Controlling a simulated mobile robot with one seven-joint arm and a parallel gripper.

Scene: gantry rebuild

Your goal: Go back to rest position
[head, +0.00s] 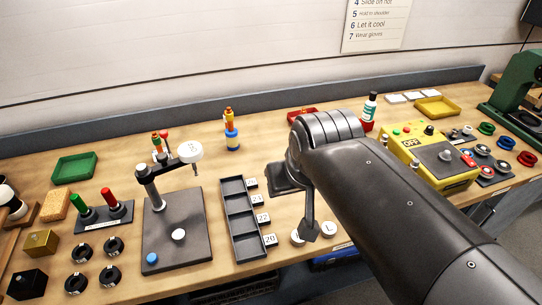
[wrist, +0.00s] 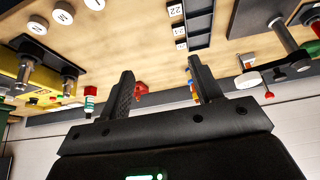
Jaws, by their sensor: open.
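My gripper (wrist: 160,84) is open in the wrist view, its two dark fingers spread apart. Nothing is between the fingers, only bench top and background beyond them. In the head view my dark arm (head: 400,205) reaches in from the lower right and bends over the middle of the bench. The wrist view shows the bench upside down, with the wall at the bottom.
The wooden bench (head: 345,105) is crowded. A numbered compartment tray (head: 243,225) and a press-like stand (head: 190,238) are left of my arm. A yellow machine (head: 452,178) is right, with a bottle (head: 369,108) behind. White discs (head: 328,228) lie beside the arm. Green tray (head: 75,167) is far left.

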